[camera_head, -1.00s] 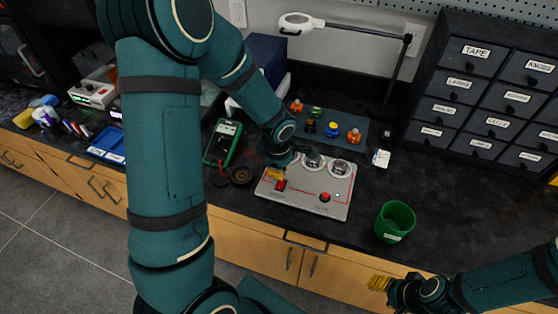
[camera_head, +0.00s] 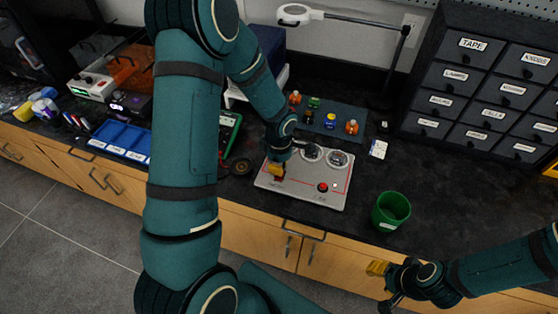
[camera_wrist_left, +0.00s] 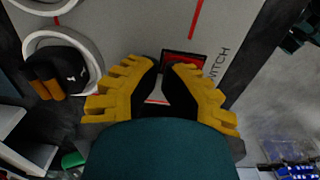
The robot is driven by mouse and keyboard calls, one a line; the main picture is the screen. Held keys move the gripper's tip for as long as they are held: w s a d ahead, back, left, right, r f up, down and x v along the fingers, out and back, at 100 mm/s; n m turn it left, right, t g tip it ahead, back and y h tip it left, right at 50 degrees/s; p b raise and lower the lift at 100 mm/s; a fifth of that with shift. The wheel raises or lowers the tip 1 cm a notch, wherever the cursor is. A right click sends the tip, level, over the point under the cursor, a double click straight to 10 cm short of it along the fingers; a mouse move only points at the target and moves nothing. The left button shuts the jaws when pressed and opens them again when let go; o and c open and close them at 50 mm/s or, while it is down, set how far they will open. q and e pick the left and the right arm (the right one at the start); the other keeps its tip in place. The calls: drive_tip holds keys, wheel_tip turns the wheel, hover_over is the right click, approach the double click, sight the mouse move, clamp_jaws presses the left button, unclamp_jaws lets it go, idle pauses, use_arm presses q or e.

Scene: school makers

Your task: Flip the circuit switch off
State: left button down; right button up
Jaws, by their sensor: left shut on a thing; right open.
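The grey circuit panel (camera_head: 300,198) lies on the black counter, with two round dials at its back and a red button (camera_head: 322,187) at its front right. My left gripper (camera_head: 277,172) is over the panel's left part and hides the switch in the head view. In the left wrist view, the red-framed switch (camera_wrist_left: 186,61) shows beside printed "SWITCH" lettering. The yellow fingers of my left gripper (camera_wrist_left: 165,73) are down at it, shut on it; the contact is partly hidden. My right gripper (camera_head: 380,285) is open and empty, in front of the counter.
A green cup (camera_head: 391,211) stands right of the panel. A mat with small coloured parts (camera_head: 335,121) lies behind it. A green multimeter (camera_head: 230,132) is to the left. Labelled drawers (camera_head: 480,85) stand at the back right. A lamp (camera_head: 295,14) overhangs the back.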

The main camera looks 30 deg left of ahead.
use_arm(q)
drive_tip(key=shift+f+g+p, duration=0.15)
drive_tip(key=shift+g+p, duration=0.4)
drive_tip(key=shift+g, duration=0.05)
drive_tip(key=shift+f+g, duration=0.2)
drive_tip(key=shift+g, duration=0.1)
drive_tip(key=shift+s, duration=0.1)
